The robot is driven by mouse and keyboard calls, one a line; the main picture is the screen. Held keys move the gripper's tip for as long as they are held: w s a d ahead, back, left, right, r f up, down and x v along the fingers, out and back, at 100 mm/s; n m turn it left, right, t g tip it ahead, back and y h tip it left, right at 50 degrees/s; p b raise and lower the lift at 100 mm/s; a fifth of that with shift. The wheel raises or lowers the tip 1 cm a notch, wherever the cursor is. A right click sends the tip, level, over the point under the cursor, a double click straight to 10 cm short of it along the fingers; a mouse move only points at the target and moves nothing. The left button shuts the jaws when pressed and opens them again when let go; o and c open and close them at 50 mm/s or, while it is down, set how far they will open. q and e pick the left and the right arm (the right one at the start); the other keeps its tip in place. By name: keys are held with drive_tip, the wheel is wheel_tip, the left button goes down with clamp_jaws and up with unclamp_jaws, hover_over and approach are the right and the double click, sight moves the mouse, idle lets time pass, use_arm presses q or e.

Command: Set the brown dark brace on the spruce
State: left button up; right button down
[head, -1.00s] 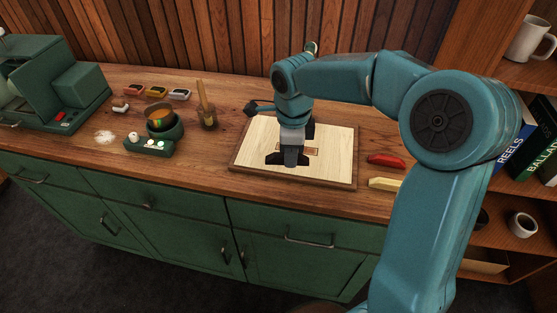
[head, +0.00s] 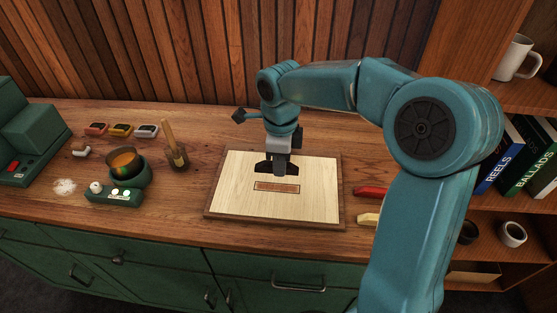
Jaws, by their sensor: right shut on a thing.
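The spruce (head: 238,190) is a pale panel lying flat on the counter in a brown-edged board. A brown rectangle with a darker outline (head: 277,187) shows near its middle; I cannot tell whether it is a mark or a piece. My right gripper (head: 277,168) points down over the back half of the spruce, just behind that rectangle in the picture. It is shut on a dark thing, likely the brown dark brace, hard to tell from the black fingers. Its height above the panel is unclear. My left gripper is out of view.
A red piece (head: 371,192) and a cream piece (head: 368,219) lie right of the board. Shelves with books (head: 501,165) stand at right.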

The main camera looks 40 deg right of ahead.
sight(280, 188)
drive_tip(key=shift+w+d+f, duration=0.2)
drive_tip(key=shift+w+d, duration=0.1)
drive_tip(key=shift+d, duration=0.05)
drive_tip(key=shift+s+a, duration=0.2)
drive_tip(key=shift+f+b, duration=0.3)
drive_tip(key=shift+b, duration=0.15)
drive_tip(key=shift+w+d+f+b, duration=0.1)
drive_tip(key=shift+f+b, duration=0.5)
drive_tip(key=shift+f, duration=0.25)
wheel_tip(280, 188, down, 2)
drive_tip(key=shift+f+b, duration=0.2)
drive_tip(key=shift+b, duration=0.8)
drive_tip(key=shift+f+b, duration=0.65)
drive_tip(key=shift+f, duration=0.2)
